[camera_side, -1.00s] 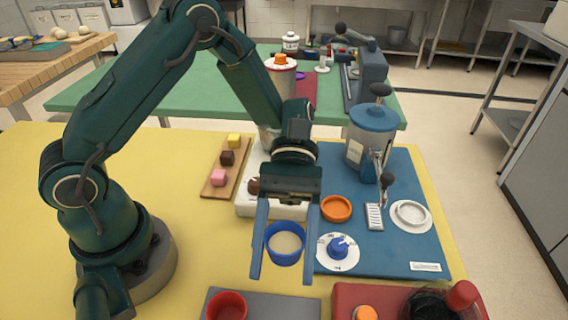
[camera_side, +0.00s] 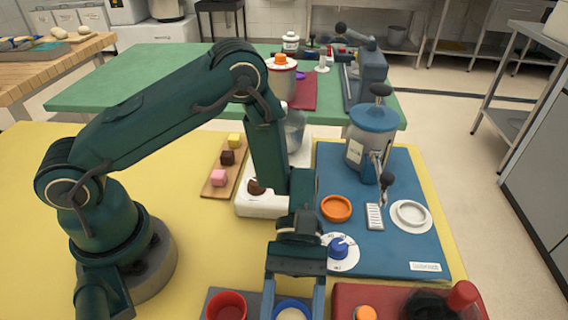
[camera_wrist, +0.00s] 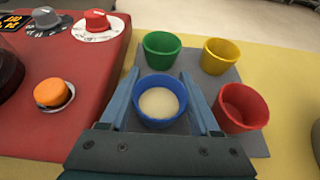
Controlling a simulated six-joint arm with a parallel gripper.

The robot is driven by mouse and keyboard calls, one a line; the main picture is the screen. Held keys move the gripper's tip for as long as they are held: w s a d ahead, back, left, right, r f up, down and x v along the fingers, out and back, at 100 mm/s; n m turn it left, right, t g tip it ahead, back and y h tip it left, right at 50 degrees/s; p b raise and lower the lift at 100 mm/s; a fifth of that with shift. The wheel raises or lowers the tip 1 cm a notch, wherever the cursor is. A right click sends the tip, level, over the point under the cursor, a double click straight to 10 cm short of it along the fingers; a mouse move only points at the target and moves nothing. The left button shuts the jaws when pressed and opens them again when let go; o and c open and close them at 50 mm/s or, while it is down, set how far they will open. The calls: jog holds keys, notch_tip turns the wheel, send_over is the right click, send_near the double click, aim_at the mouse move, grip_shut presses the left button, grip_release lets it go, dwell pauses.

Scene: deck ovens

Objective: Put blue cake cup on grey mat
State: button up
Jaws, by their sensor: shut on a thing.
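The blue cake cup (camera_wrist: 160,101), with pale batter inside, is held between the two fingers of my gripper (camera_wrist: 161,97). In the side view the cup (camera_side: 291,309) shows at the bottom edge, with my gripper (camera_side: 294,295) shut on it. The grey mat (camera_wrist: 186,146) lies under the cup in the wrist view, and a strip of it also shows in the side view (camera_side: 254,296). I cannot tell whether the cup touches the mat or hangs just above it. The cup looks upright.
A red cup (camera_wrist: 242,107), a green cup (camera_wrist: 162,50) and a yellow cup (camera_wrist: 219,56) stand on the mat around the blue cup. A red panel (camera_wrist: 98,62) with knobs lies beside the mat. The blue mat (camera_side: 397,255) holds a dispenser (camera_side: 371,140).

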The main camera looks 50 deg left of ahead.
jog(key=o, duration=1.4)
jog(key=shift+f, duration=0.1)
jog(key=shift+c, duration=0.2)
jog(key=shift+w+a+r, duration=0.2)
jog(key=shift+w+r, duration=0.05)
jog(key=v, duration=1.1)
jog(key=shift+w+a, duration=0.1)
jog(key=shift+a, duration=0.05)
jog(key=s+a+r+m+t+y, duration=0.5)
jog(key=a+r+m+t+y, duration=0.4)
jog(key=a+r+t, duration=0.2)
jog(key=shift+a+t, duration=1.1)
jog(key=shift+t, duration=0.9)
